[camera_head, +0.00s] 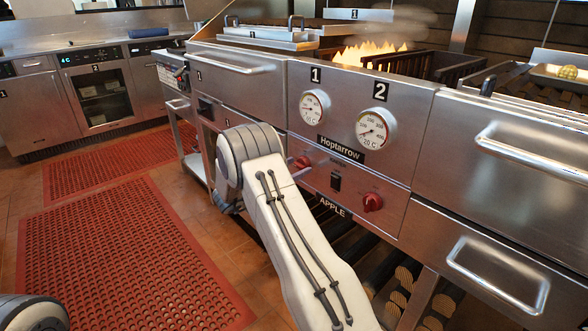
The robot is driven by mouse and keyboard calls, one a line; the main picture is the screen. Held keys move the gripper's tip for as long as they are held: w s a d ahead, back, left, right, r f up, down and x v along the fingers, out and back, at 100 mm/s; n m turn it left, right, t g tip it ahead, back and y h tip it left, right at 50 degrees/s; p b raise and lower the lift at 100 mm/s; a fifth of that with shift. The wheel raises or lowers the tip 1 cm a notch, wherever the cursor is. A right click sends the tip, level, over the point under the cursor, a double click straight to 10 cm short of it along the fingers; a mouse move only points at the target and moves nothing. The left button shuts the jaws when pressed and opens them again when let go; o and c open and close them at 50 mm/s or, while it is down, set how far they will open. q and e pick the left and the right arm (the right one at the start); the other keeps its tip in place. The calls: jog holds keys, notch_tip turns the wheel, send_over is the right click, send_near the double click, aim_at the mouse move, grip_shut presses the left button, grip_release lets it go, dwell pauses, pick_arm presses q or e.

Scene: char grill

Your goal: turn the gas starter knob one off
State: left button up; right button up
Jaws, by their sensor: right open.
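The grill's steel front panel carries two red knobs below two dials. The left knob (301,163), under the dial marked 1 (313,106), is partly covered by my right arm (290,235). The right knob (372,202), under the dial marked 2 (375,128), is in full view. My right arm rises from the bottom and bends close in front of the panel. Its gripper is open, but its fingers are mostly hidden behind the arm, so I cannot tell whether they touch the left knob. Only a rounded part of my left arm (32,315) shows at bottom left.
Flames (370,52) burn on top of the grill. Drawer handles (530,155) stick out at the right. A black switch (336,181) sits between the knobs. Red perforated mats (120,260) cover the open floor at left. An oven (103,90) stands at the back left.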

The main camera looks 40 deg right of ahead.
jog(key=c, duration=1.3)
jog(key=shift+c, duration=0.2)
